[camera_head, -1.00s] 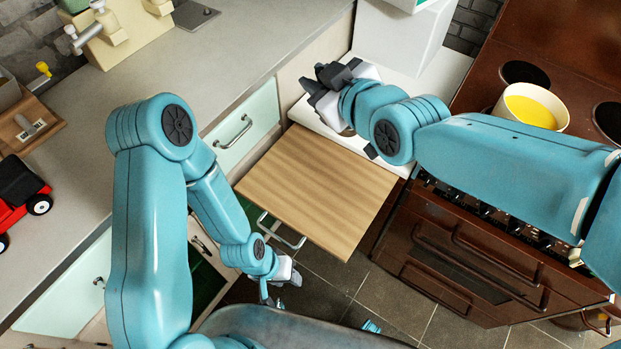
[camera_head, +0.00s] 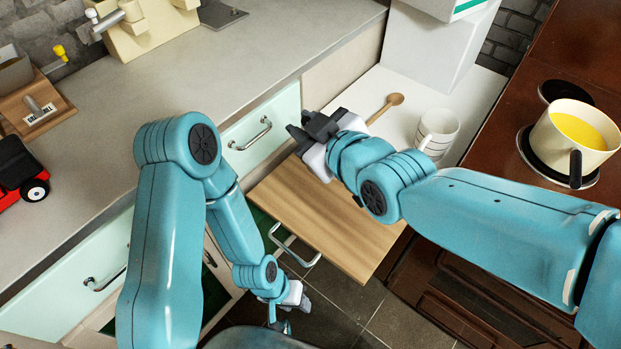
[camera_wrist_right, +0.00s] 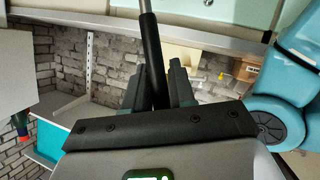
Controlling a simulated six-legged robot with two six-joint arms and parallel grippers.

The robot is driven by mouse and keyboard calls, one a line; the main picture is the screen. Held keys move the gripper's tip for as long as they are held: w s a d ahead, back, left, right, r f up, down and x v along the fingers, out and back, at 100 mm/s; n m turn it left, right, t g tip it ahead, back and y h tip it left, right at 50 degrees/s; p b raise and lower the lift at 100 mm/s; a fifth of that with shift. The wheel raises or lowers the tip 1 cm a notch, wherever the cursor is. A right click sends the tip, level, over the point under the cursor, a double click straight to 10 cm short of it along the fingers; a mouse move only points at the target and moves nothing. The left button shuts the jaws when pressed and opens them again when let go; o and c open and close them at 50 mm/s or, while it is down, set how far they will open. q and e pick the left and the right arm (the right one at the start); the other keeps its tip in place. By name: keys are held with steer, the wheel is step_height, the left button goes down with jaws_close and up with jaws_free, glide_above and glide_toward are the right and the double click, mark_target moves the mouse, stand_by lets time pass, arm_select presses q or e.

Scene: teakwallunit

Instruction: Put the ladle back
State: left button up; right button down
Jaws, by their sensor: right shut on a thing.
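My right gripper (camera_head: 312,132) is over the back edge of the pulled-out wooden board, beside the white counter. In the right wrist view its two dark fingers (camera_wrist_right: 155,92) are closed around a black handle with a metal shaft, which looks like the ladle (camera_wrist_right: 153,55). The ladle's bowl is out of frame there, and I cannot make the ladle out in the head view. My left gripper (camera_head: 292,300) hangs low in front of the cabinets, small and partly turned away; its jaw opening is unclear.
The wooden board (camera_head: 310,215) juts out below my right gripper. A wooden spoon (camera_head: 386,106) and a white mug (camera_head: 437,133) are on the white counter (camera_head: 400,85). A cream pot (camera_head: 555,130) with yellow contents is on the brown stove. The grey worktop (camera_head: 170,100) has free room.

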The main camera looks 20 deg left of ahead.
step_height(320, 180, down, 10)
steer(key=shift+f+b, duration=0.25)
steer(key=shift+b, duration=0.15)
steer(key=shift+f, duration=0.1)
steer(key=c, duration=1.4)
jaws_free()
steer(key=shift+f, duration=0.1)
steer(key=o, duration=0.5)
steer(key=shift+c, duration=0.2)
